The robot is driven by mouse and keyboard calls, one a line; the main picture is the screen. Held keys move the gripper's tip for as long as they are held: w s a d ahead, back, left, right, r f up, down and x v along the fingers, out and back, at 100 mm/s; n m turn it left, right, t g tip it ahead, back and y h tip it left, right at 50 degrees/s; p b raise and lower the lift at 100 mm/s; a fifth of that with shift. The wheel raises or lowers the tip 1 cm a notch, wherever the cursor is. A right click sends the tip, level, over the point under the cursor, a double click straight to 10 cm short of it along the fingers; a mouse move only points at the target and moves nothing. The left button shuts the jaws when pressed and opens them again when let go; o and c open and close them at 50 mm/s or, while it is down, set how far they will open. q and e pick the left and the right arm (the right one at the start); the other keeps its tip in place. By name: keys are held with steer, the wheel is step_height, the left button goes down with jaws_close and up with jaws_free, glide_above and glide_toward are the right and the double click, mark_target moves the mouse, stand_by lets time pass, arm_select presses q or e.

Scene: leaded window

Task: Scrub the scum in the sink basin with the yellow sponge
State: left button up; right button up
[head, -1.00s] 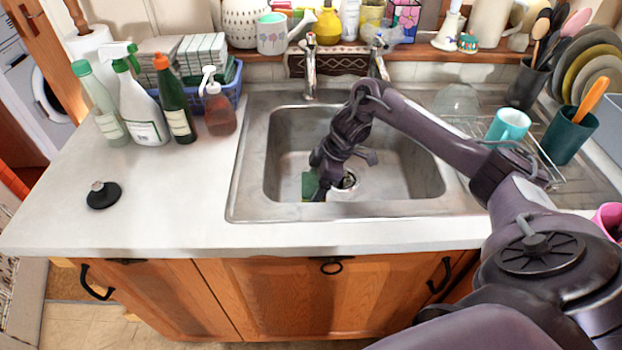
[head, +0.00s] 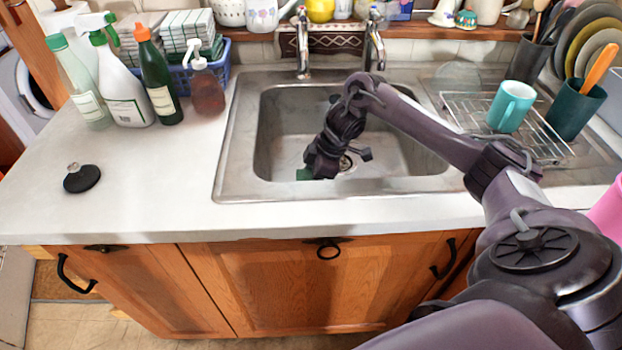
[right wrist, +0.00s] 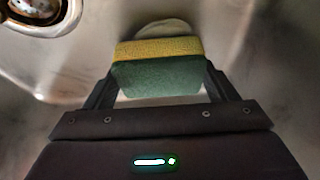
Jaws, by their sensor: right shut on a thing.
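The sponge (right wrist: 158,68), yellow on one face and green on the other, is held between the two fingers of my right gripper (right wrist: 160,88) in the right wrist view. In the head view my right gripper (head: 318,174) reaches down into the sink basin (head: 410,165), near its front left. Only a green bit of the sponge (head: 303,174) shows there. A pale patch that looks like scum (right wrist: 163,28) lies on the basin floor right beside the sponge's yellow edge, with paler surface also showing below the sponge. Contact with the floor is not clear. My left gripper is out of view.
The drain (head: 345,162) is right of the gripper. Two taps (head: 302,45) stand behind the basin. Bottles (head: 160,85) and a black plug (head: 82,178) are on the left counter. A drying rack with a teal mug (head: 511,105) is on the right.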

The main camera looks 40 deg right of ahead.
steer(key=shift+f, duration=0.65)
stand_by(0.5)
